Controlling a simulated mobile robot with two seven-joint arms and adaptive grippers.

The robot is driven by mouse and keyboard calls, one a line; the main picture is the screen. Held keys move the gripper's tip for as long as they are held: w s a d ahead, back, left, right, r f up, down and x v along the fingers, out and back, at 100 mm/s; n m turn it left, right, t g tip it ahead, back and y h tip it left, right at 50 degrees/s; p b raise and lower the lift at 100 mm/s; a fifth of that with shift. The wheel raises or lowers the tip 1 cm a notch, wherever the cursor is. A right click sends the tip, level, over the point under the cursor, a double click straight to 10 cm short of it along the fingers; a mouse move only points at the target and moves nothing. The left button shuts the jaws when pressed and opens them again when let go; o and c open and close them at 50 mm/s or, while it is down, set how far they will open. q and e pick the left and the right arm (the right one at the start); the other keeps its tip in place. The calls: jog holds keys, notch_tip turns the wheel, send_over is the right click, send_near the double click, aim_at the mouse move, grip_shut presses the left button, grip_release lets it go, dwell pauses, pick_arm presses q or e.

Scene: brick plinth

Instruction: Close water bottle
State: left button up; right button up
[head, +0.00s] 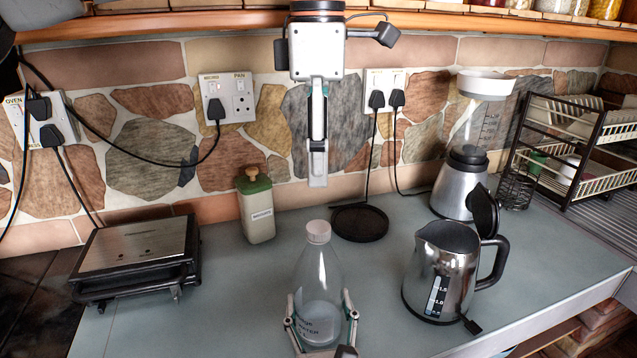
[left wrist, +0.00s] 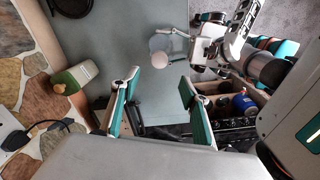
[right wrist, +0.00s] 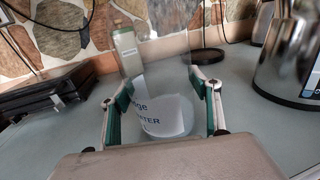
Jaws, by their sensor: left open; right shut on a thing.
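A clear plastic water bottle (head: 318,285) stands upright on the counter, with a pale cap (head: 318,232) on its neck. Whether the cap is tight cannot be told. My right gripper (head: 321,305) is shut around the bottle's lower body. In the right wrist view the bottle (right wrist: 165,117), with blue lettering, sits between its fingers. My left gripper (head: 317,180) points down above the cap, apart from it and seen edge-on in the head view. In the left wrist view its fingers (left wrist: 160,82) are open and empty, and the cap (left wrist: 161,62) shows beyond their tips.
A steel kettle (head: 440,270) stands right of the bottle, with a blender (head: 457,185) and dish rack (head: 580,150) behind. A black sandwich press (head: 135,255) is left. A green-lidded canister (head: 257,212) and a dark round base (head: 359,222) stand near the stone wall.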

dwell(0.3)
jog(key=o, duration=2.3)
jog(key=shift+s, duration=0.1)
jog(key=s, duration=0.4)
jog(key=s+d, duration=0.1)
jog(key=s, duration=0.6)
jog(key=shift+s+d, duration=0.2)
jog(key=shift+s, duration=0.2)
